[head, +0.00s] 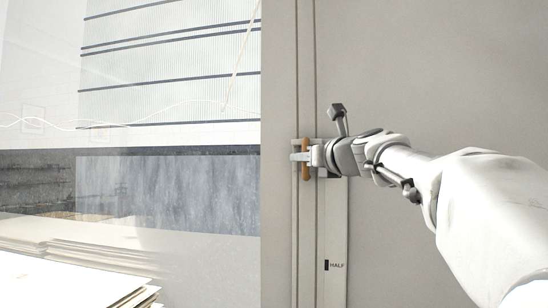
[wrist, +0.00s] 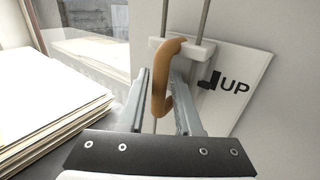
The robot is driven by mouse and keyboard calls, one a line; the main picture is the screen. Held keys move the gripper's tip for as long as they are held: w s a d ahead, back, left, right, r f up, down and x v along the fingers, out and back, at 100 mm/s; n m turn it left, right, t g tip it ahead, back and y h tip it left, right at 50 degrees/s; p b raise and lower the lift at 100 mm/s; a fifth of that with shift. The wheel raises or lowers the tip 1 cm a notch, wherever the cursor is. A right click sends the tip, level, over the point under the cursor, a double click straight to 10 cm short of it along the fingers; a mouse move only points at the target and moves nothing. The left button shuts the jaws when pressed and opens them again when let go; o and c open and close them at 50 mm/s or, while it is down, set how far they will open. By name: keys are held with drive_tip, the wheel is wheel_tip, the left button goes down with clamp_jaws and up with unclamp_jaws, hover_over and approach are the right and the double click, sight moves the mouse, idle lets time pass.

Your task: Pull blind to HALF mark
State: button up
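An orange-brown hooked handle (head: 306,185) hangs on the cord rail at the wall; it also shows in the wrist view (wrist: 161,75). A white block (wrist: 200,50) sits behind it on two thin rods. My gripper (head: 304,157) reaches in from the right at the handle. In the wrist view its fingers (wrist: 163,85) are close together, one on each side of the handle, and look shut on it. An UP mark (wrist: 225,83) is on a white plate right beside the handle. A HALF mark (head: 335,265) is lower on the strip. A pale ribbed blind (head: 170,70) with dark lines covers the upper window.
Stacks of pale sheets or boards (head: 75,280) lie at the lower left, also at left in the wrist view (wrist: 50,105). The window glass (head: 40,110) is left of the rail. The grey wall (head: 430,70) behind my arm is bare. The strip below the handle looks clear.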

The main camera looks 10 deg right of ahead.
clamp_jaws()
idle(1.4)
